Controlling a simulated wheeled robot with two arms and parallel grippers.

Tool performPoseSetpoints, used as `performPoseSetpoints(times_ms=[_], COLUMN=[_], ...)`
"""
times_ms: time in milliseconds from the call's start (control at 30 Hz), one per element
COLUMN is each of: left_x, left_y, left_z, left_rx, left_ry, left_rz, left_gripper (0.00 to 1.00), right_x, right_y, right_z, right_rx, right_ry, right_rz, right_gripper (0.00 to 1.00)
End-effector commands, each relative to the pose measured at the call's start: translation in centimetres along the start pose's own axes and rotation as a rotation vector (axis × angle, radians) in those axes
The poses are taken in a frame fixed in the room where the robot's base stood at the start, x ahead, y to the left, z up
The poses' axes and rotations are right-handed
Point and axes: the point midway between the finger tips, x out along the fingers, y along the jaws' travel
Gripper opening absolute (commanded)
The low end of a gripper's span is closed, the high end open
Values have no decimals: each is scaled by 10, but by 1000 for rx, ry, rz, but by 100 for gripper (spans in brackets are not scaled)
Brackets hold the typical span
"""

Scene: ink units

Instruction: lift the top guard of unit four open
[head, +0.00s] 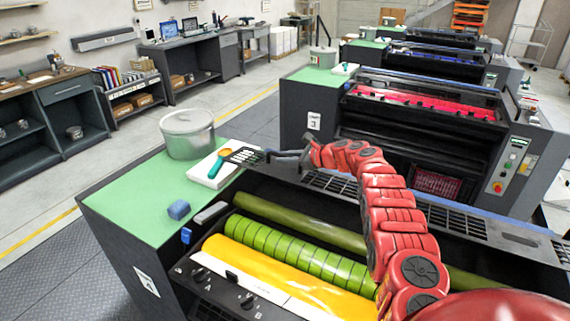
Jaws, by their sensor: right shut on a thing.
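Unit four is the nearest machine, with a green top (130,200) at its left end. Its top guard (450,218) is a long dark slotted panel. It runs along the far side of the open roller bay, raised clear of the rollers, and its left end overlaps a white pad in the picture. My right gripper (288,156), on the red arm from the lower right, is shut on the guard near its left end; the arm hides part of the guard. Below lie an olive roller (290,220), a ribbed green roller (300,256) and a yellow roller (270,270). My left gripper is out of view.
On the green top stand a grey lidded can (187,135), the white pad (205,177) with a teal and orange tool, and a blue block (178,209). Unit three (310,95) stands just behind. The floor to the left (60,185) is clear.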

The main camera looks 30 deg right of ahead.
Motion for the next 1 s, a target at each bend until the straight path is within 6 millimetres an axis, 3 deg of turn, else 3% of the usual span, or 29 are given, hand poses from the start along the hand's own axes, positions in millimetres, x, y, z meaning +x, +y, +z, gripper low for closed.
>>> performPoseSetpoints(times_ms=[433, 467, 600, 1000], left_x=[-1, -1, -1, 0], left_y=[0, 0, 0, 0], left_z=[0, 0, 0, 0], left_rx=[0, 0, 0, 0], left_ry=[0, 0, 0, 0], left_rz=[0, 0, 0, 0], left_gripper=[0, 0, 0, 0], right_x=[0, 0, 0, -3], right_y=[0, 0, 0, -2], right_z=[1, 1, 0, 0], right_rx=[-2, -2, -2, 0], right_ry=[1, 1, 1, 0], right_rz=[1, 1, 1, -2], right_gripper=[0, 22, 47, 50])
